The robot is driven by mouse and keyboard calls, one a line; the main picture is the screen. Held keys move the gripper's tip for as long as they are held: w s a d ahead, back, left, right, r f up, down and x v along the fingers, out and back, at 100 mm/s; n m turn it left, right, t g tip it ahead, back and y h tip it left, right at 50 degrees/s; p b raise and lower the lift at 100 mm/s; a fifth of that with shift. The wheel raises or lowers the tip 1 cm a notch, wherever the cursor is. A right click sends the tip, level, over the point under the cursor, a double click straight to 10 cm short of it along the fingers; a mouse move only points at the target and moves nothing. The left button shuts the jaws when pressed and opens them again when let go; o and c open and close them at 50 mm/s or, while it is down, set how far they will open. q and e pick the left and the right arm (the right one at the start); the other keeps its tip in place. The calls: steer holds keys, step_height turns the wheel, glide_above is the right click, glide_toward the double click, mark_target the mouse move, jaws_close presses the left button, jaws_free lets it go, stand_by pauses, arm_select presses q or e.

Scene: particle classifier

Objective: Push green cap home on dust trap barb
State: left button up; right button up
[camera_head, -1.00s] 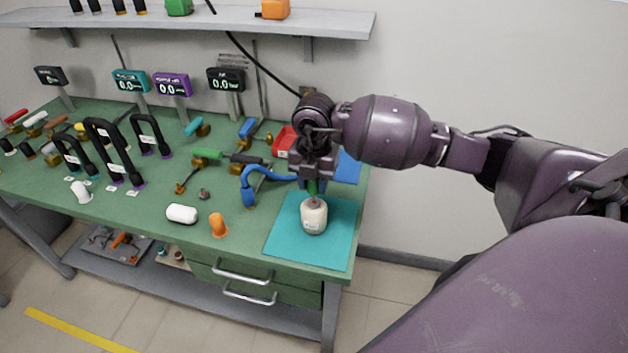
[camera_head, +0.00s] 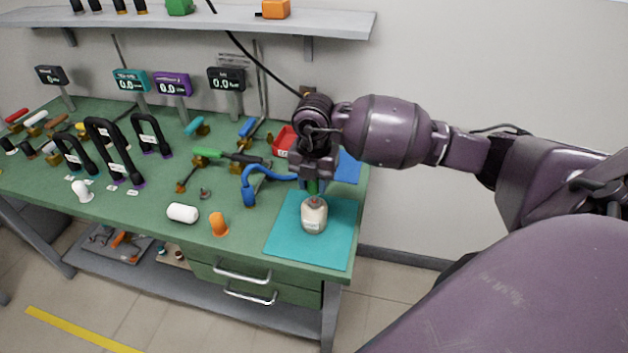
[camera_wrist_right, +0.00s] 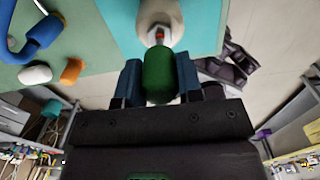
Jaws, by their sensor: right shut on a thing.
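The dust trap (camera_head: 313,217) is a cream-white bottle standing upright on the teal mat (camera_head: 340,245) at the right of the bench. My right gripper (camera_head: 312,187) points down right above it. The gripper is shut on the green cap (camera_wrist_right: 158,74), which shows between the blue fingers in the right wrist view. The cap is at the top of the dust trap (camera_wrist_right: 161,14), in line with a small red and white part at its neck. Whether the cap is fully seated on the barb I cannot tell. My left gripper is out of view.
A blue curved hose (camera_head: 250,185) lies just left of the mat. An orange piece (camera_head: 218,225) and a white cylinder (camera_head: 182,213) lie further left. A red bin (camera_head: 285,140) is behind the gripper. Several black U-shaped handles stand at left. The mat's front is clear.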

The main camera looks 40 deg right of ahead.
mark_target(314, 192)
steer(key=shift+f, duration=0.7)
steer(key=shift+f+b, duration=0.45)
steer(key=shift+f, duration=0.05)
steer(key=shift+f, duration=0.25)
steer(key=shift+f, duration=0.25)
steer(key=o, duration=1)
